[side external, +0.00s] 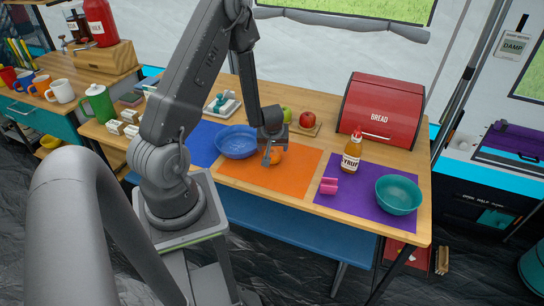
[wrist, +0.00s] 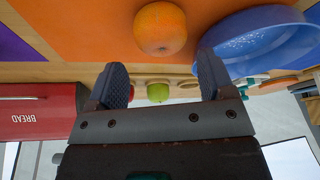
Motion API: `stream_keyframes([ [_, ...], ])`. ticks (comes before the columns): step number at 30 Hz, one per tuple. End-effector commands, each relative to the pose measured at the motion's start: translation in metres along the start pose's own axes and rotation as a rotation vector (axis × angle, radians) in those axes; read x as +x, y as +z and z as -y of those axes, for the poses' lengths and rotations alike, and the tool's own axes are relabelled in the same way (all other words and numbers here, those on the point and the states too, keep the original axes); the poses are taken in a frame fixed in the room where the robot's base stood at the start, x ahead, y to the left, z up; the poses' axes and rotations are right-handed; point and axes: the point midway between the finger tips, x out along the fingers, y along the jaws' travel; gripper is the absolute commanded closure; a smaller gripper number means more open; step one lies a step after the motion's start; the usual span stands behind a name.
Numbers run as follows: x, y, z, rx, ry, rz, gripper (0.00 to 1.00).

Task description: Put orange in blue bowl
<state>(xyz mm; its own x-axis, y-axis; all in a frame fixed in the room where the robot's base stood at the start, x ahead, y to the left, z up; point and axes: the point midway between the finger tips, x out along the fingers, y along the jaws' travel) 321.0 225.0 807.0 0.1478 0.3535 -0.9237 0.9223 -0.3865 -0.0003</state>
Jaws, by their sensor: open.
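The orange (side external: 275,156) sits on the orange mat, just beside the blue bowl (side external: 237,142), which stands at the edge of the blue mat. In the wrist view the orange (wrist: 160,28) lies beyond the fingertips, roughly centred between them. The blue bowl (wrist: 262,40) is to its right there and looks empty where I can see inside. My gripper (side external: 270,156) is at the orange in the side view and partly covers it. In the wrist view my gripper (wrist: 160,75) has its two fingers spread apart with nothing held between them.
An orange mat (side external: 290,172) lies mid-table. A green apple (side external: 286,114) and a red apple (side external: 307,119) are behind it. A syrup bottle (side external: 351,155), pink object (side external: 329,186) and teal bowl (side external: 398,195) are right, on or by the purple mat. A red bread box (side external: 382,110) stands behind.

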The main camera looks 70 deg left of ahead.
Motion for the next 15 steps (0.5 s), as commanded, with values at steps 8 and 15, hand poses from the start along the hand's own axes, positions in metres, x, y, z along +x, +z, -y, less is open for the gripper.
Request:
stream_keyframes([
  [8, 0.025, 0.004, 0.002, 0.0, -0.002, 0.004, 0.25],
  [15, 0.052, 0.005, 0.002, 0.001, 0.0, 0.002, 0.25],
])
